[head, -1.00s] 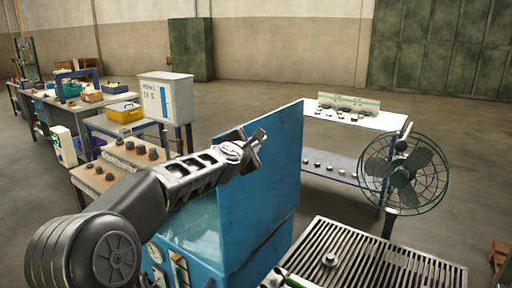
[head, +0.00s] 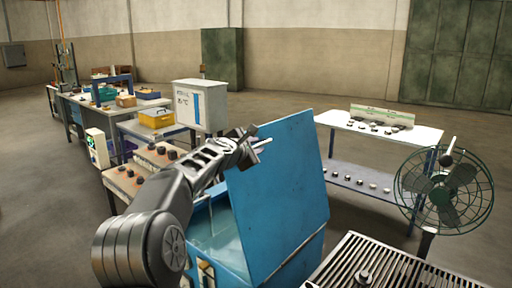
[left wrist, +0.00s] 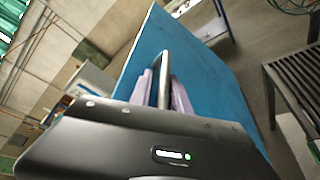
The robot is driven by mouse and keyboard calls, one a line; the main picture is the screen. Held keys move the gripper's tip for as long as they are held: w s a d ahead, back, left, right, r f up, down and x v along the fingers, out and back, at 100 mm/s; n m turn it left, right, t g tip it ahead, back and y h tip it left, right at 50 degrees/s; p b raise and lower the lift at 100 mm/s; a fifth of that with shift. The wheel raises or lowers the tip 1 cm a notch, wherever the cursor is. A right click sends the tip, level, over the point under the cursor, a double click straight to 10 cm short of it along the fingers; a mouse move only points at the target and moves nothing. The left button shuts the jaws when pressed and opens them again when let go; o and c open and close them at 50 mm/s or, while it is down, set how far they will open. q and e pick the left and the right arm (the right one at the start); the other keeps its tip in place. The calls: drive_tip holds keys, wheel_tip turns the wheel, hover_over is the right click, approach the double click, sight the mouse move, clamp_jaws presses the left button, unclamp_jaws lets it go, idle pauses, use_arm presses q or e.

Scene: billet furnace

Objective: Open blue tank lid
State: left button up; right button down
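The blue tank (head: 225,248) stands in front of me with its blue lid (head: 285,200) raised steeply, and part of the inside shows at its left. My left gripper (head: 264,142) is at the upper left edge of the lid. In the head view the handle is hidden. My right gripper is not in view.
A slatted metal grate (head: 375,265) is at the front right. A green fan (head: 446,190) and a white-topped table (head: 380,130) stand beyond the lid. A bench with dark knobs (head: 150,165) and a white cabinet (head: 200,105) are at the left. Open floor lies behind.

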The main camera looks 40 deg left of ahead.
use_arm(q)
drive_tip(key=shift+o, duration=0.7)
drive_tip(key=shift+d+r, duration=0.1)
drive_tip(key=shift+s, duration=0.1)
drive_tip(key=v, duration=0.7)
drive_tip(key=shift+s+r+b, duration=0.15)
drive_tip(key=shift+s+b, duration=0.15)
drive_tip(key=shift+b, duration=0.15)
drive_tip(key=shift+d, duration=0.1)
drive_tip(key=p+v, duration=0.1)
drive_tip(key=v, duration=0.8)
drive_tip(key=shift+p, duration=0.35)
drive_tip(key=shift+r, duration=0.1)
